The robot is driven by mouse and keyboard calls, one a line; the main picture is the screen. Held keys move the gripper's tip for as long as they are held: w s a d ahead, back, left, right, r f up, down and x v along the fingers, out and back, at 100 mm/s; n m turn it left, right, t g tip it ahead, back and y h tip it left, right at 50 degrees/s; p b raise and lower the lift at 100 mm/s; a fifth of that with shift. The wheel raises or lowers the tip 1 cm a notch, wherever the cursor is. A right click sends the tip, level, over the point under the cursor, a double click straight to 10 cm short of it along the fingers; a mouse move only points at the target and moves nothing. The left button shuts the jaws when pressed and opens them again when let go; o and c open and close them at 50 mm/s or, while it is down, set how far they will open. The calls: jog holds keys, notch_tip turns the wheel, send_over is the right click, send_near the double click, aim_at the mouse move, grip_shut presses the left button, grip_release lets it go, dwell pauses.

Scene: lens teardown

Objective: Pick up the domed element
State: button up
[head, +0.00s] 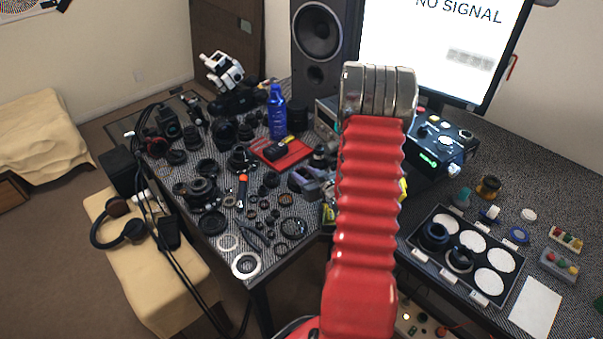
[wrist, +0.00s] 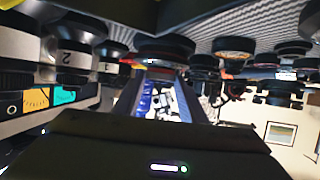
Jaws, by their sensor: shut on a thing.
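In the wrist view my gripper (wrist: 162,72) reaches up from the dark housing with the small light, its two dark fingers closed in. A dark round piece with a reddish band, seemingly the domed element (wrist: 165,48), sits at the fingertips. Its curved face cannot be made out. In the head view my red arm fills the middle and hides the gripper and whatever it holds.
Many dark lens parts and rings cover the left table (head: 262,258). A blue bottle (head: 277,112) and a red mat (head: 300,150) stand behind them. At right is a tray (head: 412,252) with white round pads and two dark rings. A lit instrument box (head: 445,145) is near the monitor.

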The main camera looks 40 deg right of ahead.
jog(key=shift+r, duration=0.1)
notch_tip(320, 180, up, 10)
dwell(0.9)
